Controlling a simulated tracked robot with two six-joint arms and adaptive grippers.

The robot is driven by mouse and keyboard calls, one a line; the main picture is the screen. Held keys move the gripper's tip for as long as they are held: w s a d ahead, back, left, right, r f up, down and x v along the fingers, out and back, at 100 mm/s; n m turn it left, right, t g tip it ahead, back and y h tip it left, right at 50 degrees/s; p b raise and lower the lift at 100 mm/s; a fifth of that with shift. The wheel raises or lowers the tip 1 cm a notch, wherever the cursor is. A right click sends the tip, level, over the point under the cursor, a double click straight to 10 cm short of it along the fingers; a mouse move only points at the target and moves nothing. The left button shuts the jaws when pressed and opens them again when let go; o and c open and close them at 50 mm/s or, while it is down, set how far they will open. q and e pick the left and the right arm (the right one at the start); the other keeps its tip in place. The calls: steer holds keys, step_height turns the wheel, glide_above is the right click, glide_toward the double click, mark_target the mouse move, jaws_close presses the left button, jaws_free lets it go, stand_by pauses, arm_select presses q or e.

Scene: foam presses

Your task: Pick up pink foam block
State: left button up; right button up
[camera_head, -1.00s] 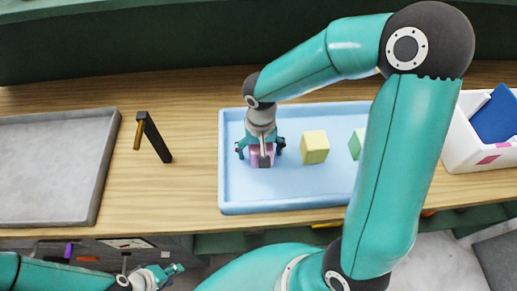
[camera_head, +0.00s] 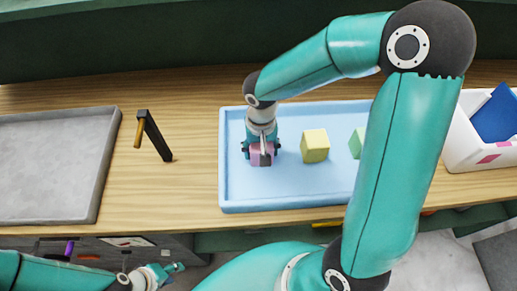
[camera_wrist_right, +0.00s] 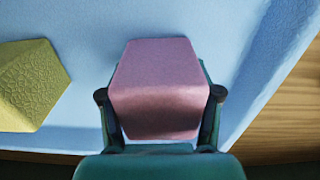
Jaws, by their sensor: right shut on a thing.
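The pink foam block (camera_head: 256,160) stands at the left part of the light blue tray (camera_head: 228,190). My right gripper (camera_head: 261,150) reaches down over it from above. In the right wrist view the pink block (camera_wrist_right: 158,75) sits between the two dark fingers of my right gripper (camera_wrist_right: 160,98), one on each side, shut on it. I cannot tell whether the block is clear of the tray floor. My left gripper (camera_head: 173,268) is low at the left, in front of the table and away from the block. It is too small to tell if its fingers are open.
A yellow block (camera_head: 315,145) stands right of the pink one, and also shows in the wrist view (camera_wrist_right: 30,85). A green block (camera_head: 356,143) is partly hidden by my right arm. A grey tray (camera_head: 50,215), a black stand (camera_head: 155,135) and a white bin (camera_head: 480,150) flank the blue tray.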

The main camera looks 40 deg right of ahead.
step_height(320, 180, up, 20)
stand_by(0.6)
steer(key=shift+f, duration=0.1)
